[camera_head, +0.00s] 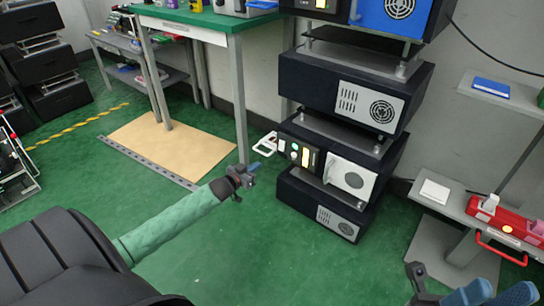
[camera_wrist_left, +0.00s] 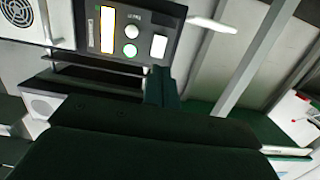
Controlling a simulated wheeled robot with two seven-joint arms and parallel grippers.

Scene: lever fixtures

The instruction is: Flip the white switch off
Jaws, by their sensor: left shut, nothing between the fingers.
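A dark machine stack has a control panel (camera_head: 299,154) with lit buttons and a yellow display. A white loop-like lever (camera_head: 265,144) sticks out from the panel's left side. In the left wrist view, the panel (camera_wrist_left: 125,35) is at the top, with a white square button (camera_wrist_left: 159,46) and a white bar (camera_wrist_left: 212,24) projecting to the right. I cannot tell which white part is the switch. My left gripper (camera_head: 257,166) is shut and empty, in front of the panel and just below the lever, apparently apart from it. My right gripper (camera_head: 500,293) is cut off at the lower right.
A green-topped workbench (camera_head: 205,17) stands behind to the left. A red box with a handle (camera_head: 505,222) rests on the right bench. The green floor before the stack is clear.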

